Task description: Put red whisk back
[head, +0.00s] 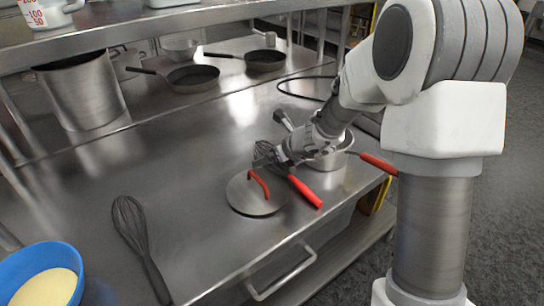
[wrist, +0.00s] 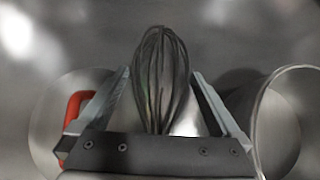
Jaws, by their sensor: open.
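The red whisk lies on the steel counter, its red handle (head: 305,191) pointing toward the counter's front edge in the head view. Its dark wire head (head: 264,152) lies behind, partly hidden by my gripper (head: 277,160). In the wrist view, the wire head (wrist: 160,75) shows between my two open fingers (wrist: 160,85), pointing away from me. The handle is hidden there below the gripper body. My gripper is open, over the whisk; I cannot tell whether the fingers touch it.
A round lid (head: 240,197) with a red handle lies just left of the whisk. A red-handled saucepan (head: 333,160) stands to its right. A grey whisk (head: 133,225) and a blue bowl (head: 38,256) are further left. Pans (head: 192,77) and a tall pot (head: 88,95) stand behind.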

